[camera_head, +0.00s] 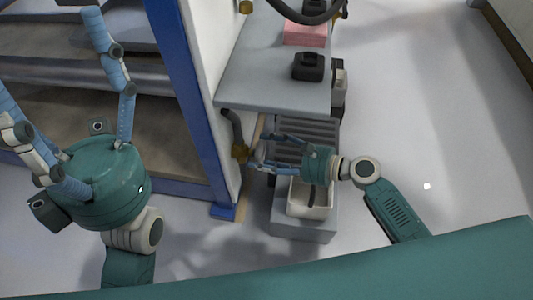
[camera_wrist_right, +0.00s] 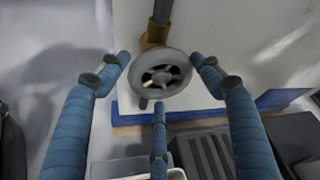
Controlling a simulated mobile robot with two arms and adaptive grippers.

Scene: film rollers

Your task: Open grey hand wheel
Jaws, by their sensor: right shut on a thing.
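The grey hand wheel (camera_wrist_right: 162,75) shows in the right wrist view, on a brass valve body (camera_wrist_right: 155,35) under a dark pipe. My right gripper (camera_head: 258,152) reaches it from the right in the head view, by the foot of the white wall panel. Its blue fingers (camera_wrist_right: 160,85) are shut around the wheel, two at its sides and one below; the exact contact is hard to see. My left gripper (camera_head: 60,70) is open and empty, fingers spread wide.
A blue-framed machine (camera_head: 190,95) with rollers stands left of the valve. A grey cabinet top (camera_head: 262,65) holds a pink block (camera_head: 305,33) and a black object (camera_head: 308,66). A pale bin (camera_head: 310,208) sits below my right gripper. The floor at right is clear.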

